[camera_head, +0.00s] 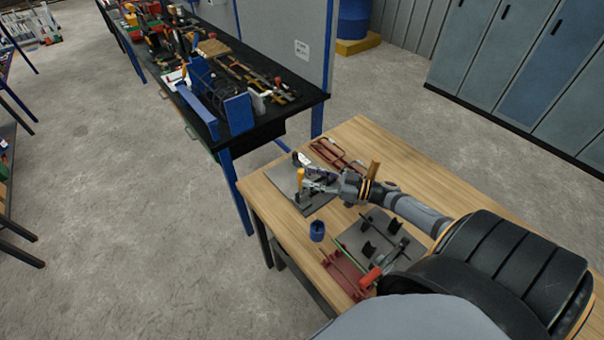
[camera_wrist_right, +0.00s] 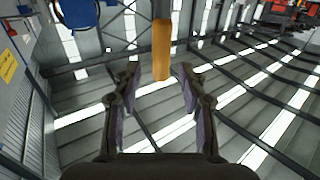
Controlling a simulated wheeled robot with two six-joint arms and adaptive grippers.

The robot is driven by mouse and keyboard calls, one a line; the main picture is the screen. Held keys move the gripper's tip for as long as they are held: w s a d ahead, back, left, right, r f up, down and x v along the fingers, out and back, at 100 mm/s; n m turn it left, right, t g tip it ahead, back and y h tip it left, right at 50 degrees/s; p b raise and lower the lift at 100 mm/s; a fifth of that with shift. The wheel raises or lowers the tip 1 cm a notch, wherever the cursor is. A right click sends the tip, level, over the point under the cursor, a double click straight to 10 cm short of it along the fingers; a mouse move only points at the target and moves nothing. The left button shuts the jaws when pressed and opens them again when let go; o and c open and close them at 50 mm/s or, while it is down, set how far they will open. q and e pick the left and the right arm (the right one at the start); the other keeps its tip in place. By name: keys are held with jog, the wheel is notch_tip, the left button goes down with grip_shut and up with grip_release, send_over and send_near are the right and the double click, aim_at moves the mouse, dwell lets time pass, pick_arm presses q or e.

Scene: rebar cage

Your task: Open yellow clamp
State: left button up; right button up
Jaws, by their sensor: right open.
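The yellow clamp handle (camera_head: 301,174) stands roughly upright on the grey plate (camera_head: 285,181) at the left end of the wooden table. Its metal base is small and partly hidden by my gripper. My right gripper (camera_head: 308,181) is open and reaches to the handle from the right. In the right wrist view, the yellow handle (camera_wrist_right: 161,48) lies ahead, between the lines of the two open fingers (camera_wrist_right: 160,78). No contact with it shows there. My left gripper is in neither view.
Red bent bars (camera_head: 338,155) lie behind the plate. A blue cup (camera_head: 317,231), a second grey plate (camera_head: 352,238) with black brackets, a red-handled tool (camera_head: 370,278) and a red rack (camera_head: 345,273) are nearer me. A cluttered workbench (camera_head: 270,124) stands beyond the table.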

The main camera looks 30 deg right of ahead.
aim_at(301, 175)
jog(key=x, duration=0.4)
jog(key=shift+a+r, duration=0.15)
jog(key=shift+a, duration=0.05)
jog(key=shift+c, duration=0.4)
grip_shut()
